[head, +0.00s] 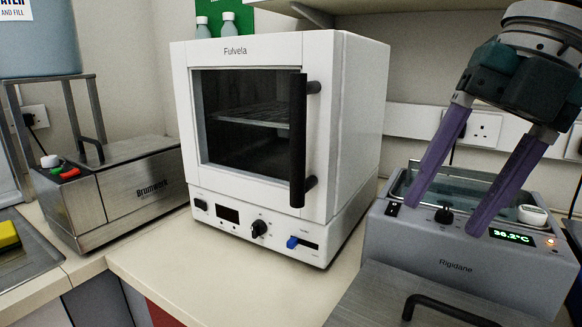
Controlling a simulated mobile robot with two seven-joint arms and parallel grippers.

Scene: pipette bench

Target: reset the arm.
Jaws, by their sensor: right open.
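My right gripper (446,206) comes in from the top right of the head view. Its two long purple fingers point down and are spread apart, with nothing between them. The fingertips show in front of the grey Rigidane water bath (470,260), whose display reads 36.2°C. I cannot tell whether the fingertips touch the bath. My left gripper is not in view.
A white Fulvela oven (350,130) with its door closed stands in the middle of the bench (190,262). A steel Brumwark unit (125,190) stands at left. A metal lid with a black handle (440,305) lies at front right. Bare bench shows before the oven.

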